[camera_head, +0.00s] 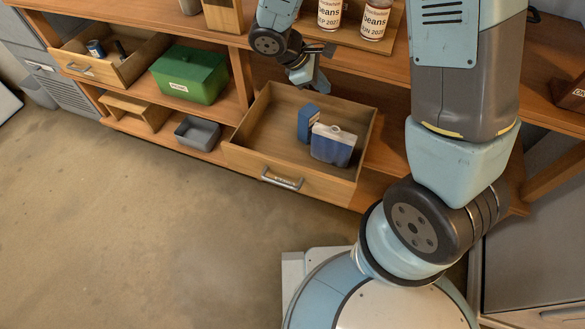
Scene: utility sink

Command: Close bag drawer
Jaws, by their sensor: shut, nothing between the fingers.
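The open wooden drawer (255,165) in the middle sticks out of the shelf unit, with a metal handle (282,181) on its front. Inside it are a blue box (308,122) and a clear-fronted pack with blue contents (333,146), probably bags. My gripper (317,86) is above the back part of this drawer, behind the blue box and apart from the handle. It looks shut and empty; its fingertips are small and hard to make out.
A green box (189,74) stands on the shelf between, with a grey tray (197,133) lower down. Labelled bean jars (374,20) stand on the top. The floor (130,230) in front is clear.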

